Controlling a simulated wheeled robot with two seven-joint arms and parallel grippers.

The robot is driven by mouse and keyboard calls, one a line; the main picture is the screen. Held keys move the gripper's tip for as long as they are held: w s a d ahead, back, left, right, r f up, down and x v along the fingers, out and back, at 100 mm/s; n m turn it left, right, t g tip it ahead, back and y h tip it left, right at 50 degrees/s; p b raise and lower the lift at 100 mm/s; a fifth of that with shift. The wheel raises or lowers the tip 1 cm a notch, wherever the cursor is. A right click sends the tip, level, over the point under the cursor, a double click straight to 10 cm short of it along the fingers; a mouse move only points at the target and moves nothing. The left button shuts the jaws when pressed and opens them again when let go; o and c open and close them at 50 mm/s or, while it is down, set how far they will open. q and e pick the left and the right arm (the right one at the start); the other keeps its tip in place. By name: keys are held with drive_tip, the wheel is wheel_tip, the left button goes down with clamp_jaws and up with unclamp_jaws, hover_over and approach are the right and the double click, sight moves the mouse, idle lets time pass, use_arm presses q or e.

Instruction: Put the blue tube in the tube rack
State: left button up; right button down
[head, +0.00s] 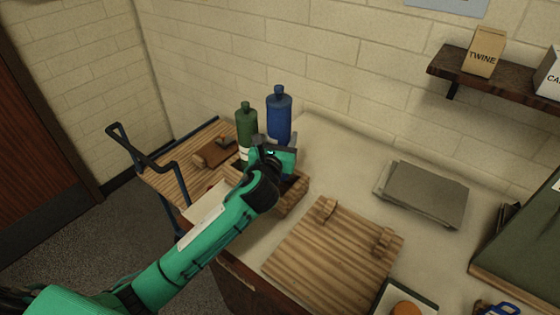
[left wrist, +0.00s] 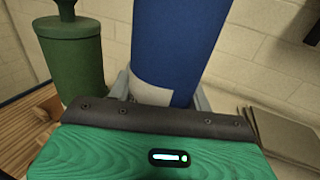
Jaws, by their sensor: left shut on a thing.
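The blue tube (head: 279,116) stands upright in the head view, with its narrow cap on top. My left gripper (head: 277,146) is shut on its lower part. In the left wrist view the blue tube (left wrist: 178,45) fills the space between the fingers, and a pale label shows low on it. The wooden tube rack (head: 291,198) is beneath and around my left gripper, partly covered by it. A green tube (head: 246,124) stands upright just left of the blue one. The blue tube's bottom is hidden, so I cannot tell whether it is inside the rack. My right gripper is out of view.
A slatted wooden board (head: 325,255) lies in front of the rack. Grey sheets (head: 425,193) lie at the right on the pale tabletop (head: 345,165). A slatted cart (head: 165,180) with a dark handle stands at the left. A wall shelf (head: 500,81) holds a twine box.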

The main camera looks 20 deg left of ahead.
use_arm(q)
wheel_tip(320, 180, down, 3)
drive_tip(key=shift+f, duration=0.7)
wheel_tip(320, 180, down, 3)
drive_tip(key=shift+f+b, duration=0.2)
drive_tip(key=shift+b, duration=0.1)
drive_tip(key=shift+f, duration=0.25)
drive_tip(key=o, duration=1)
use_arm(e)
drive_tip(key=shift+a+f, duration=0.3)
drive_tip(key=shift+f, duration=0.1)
use_arm(q)
drive_tip(key=shift+r, duration=0.1)
